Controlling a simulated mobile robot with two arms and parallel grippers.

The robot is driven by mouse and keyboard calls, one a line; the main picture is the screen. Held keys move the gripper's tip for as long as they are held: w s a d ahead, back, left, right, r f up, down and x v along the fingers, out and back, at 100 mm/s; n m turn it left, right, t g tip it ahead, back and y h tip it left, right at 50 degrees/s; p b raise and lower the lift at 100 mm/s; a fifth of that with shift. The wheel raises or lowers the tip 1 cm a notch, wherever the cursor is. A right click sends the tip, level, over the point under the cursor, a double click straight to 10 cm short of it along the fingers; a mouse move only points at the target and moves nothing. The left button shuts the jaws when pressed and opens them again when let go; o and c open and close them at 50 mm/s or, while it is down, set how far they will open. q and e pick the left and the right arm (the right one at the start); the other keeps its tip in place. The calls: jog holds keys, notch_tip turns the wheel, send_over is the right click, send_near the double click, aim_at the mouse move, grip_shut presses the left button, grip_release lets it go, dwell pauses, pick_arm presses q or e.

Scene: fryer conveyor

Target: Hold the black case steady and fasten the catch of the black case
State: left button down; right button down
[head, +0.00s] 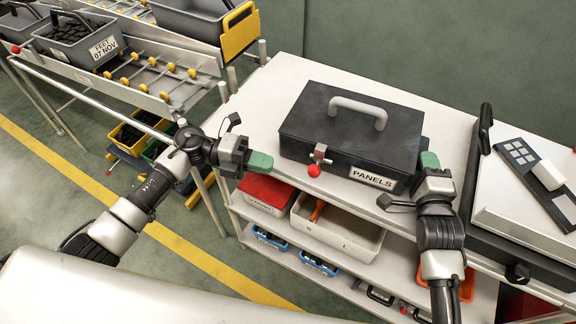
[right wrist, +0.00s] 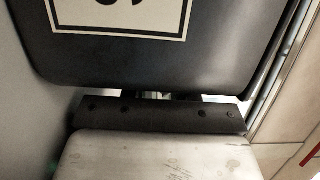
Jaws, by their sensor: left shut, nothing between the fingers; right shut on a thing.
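The black case (head: 296,128) stands on the white top shelf, lid down, with a pale handle (head: 357,106) on top and a "PANELS" label on its front. Its catch (head: 320,153) is a small metal piece with a red knob (head: 314,171) at the front left; I cannot tell whether it is fastened. My left gripper (head: 261,162) is shut and empty, just left of the case and apart from the catch. My right gripper (head: 429,160) is at the case's right side, shut on the case; its grip is mostly hidden.
A pale-topped black unit (head: 530,205) stands close to the right of my right gripper. Lower shelves hold a white bin (head: 337,232) and a red box (head: 266,192). A roller conveyor (head: 150,75) with grey bins is at the upper left.

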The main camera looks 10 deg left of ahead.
pick_arm(q)
jog(key=a, duration=0.6)
jog(key=shift+r, duration=0.45)
jog(key=shift+w+a, duration=0.1)
pick_arm(e)
jog(key=c, duration=0.8)
grip_release()
